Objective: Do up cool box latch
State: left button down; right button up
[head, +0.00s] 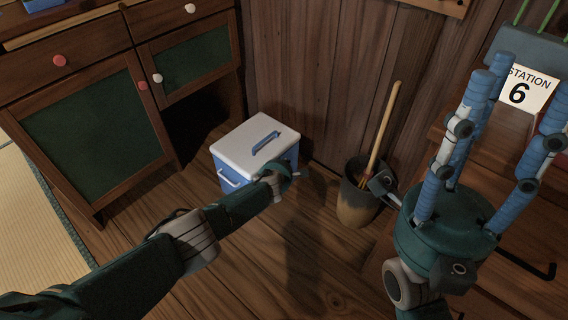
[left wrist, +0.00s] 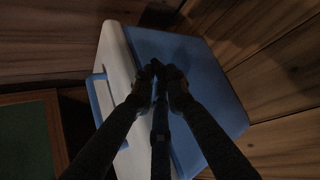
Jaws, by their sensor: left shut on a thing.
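The cool box (head: 232,160) stands on the wooden floor by the back wall, with a blue body and a shut-looking white lid (head: 240,138) with a blue handle (head: 266,143) on top. In the left wrist view, its blue body (left wrist: 205,75) and white lid (left wrist: 115,50) show at an angle. My left gripper (head: 281,174) is at the box's front right side. Its fingers (left wrist: 160,75) are shut near the seam of lid and body, on what looks like the latch, which they largely hide. My right gripper (head: 515,85) is raised at the right, fingers spread, empty.
A bucket (head: 356,200) with a wooden-handled tool (head: 383,130) stands right of the box. A wooden cabinet (head: 95,120) with green panels is at the left. A wooden piece of furniture with a "Station 6" sign (head: 522,92) is at the right. Floor in front is clear.

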pick_arm(q)
jog(key=shift+w+r, duration=0.1)
dwell(0.3)
jog(key=c, duration=1.7)
grip_release()
jog(key=shift+c, duration=0.2)
jog(key=shift+s, duration=0.2)
jog(key=v, duration=0.7)
jog(key=shift+s+r, duration=0.25)
